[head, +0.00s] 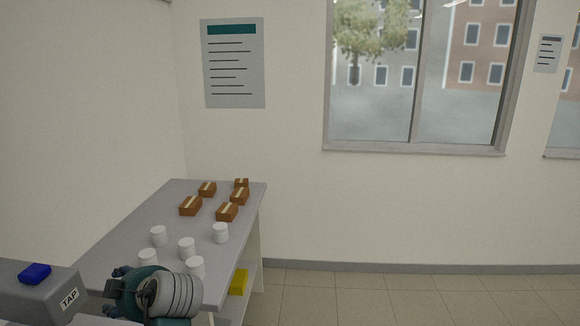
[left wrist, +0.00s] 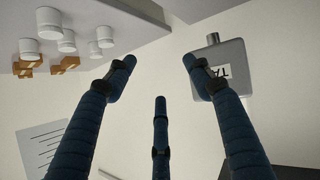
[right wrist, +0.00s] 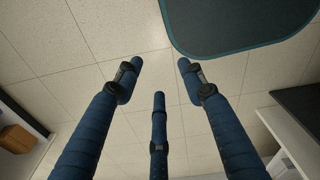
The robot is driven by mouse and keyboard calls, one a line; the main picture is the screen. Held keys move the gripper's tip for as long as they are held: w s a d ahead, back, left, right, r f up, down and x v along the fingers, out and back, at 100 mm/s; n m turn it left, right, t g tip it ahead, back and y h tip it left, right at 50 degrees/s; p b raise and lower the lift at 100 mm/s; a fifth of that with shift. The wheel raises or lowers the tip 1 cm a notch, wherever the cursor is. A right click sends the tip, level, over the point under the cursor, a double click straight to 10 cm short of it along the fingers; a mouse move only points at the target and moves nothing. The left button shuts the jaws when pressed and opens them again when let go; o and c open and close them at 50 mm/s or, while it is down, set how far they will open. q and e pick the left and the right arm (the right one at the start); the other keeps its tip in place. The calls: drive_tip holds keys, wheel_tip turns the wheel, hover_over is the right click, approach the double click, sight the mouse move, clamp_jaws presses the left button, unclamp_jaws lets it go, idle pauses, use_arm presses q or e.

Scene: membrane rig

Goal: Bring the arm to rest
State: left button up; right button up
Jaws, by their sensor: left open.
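My left gripper (head: 113,288) is at the lower left of the head view, beside a grey box labelled TAP (head: 62,283). In the left wrist view its fingers (left wrist: 158,72) are spread, with nothing between them. The TAP box (left wrist: 228,60) shows there beyond the right finger, which overlaps it; I cannot tell if they touch. My right gripper is outside the head view. In the right wrist view its fingers (right wrist: 158,72) are spread and empty, over tiled floor.
A grey table (head: 135,222) holds several brown boxes (head: 227,211) and several white jars (head: 186,247). A blue block (head: 35,273) is on top of the TAP box. A yellow object (head: 238,282) sits on a lower shelf. Floor to the table's right (head: 400,300) is clear.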

use_arm(q)
drive_tip(key=s+d+f+m+g+h, duration=0.1)
drive_tip(key=s+d+f+m+h, duration=0.3)
drive_tip(key=s+f, duration=0.45)
drive_tip(key=s+d+f+m+h, duration=0.1)
drive_tip(key=s+d+f+m, duration=0.3)
drive_tip(key=s+f+m, duration=0.45)
drive_tip(key=s+d+f+m+g+h, duration=0.1)
drive_tip(key=s+d+f+m+h, duration=0.2)
drive_tip(key=s, duration=0.4)
drive_tip(key=s+d+f+m+g+h, duration=0.1)
drive_tip(key=s+d+f+m+h, duration=0.1)
drive_tip(key=s+d+f, duration=0.35)
drive_tip(key=s+f+g+b, duration=0.1)
drive_tip(key=s+f+b, duration=0.15)
drive_tip(key=f, duration=1.15)
drive_tip(key=s+f+b, duration=0.1)
drive_tip(key=f+b, duration=0.2)
drive_tip(key=f, duration=1.2)
drive_tip(key=s+a+f+g+b, duration=0.1)
drive_tip(key=s+a+f+b, duration=0.2)
drive_tip(key=s+f, duration=1.5)
wheel_tip(320, 180, down, 4)
drive_tip(key=shift+f+g+b, duration=0.1)
drive_tip(key=shift+g+b, duration=0.3)
drive_tip(key=shift+b, duration=0.35)
use_arm(e)
wheel_tip(320, 180, down, 10)
drive_tip(key=shift+a, duration=0.4)
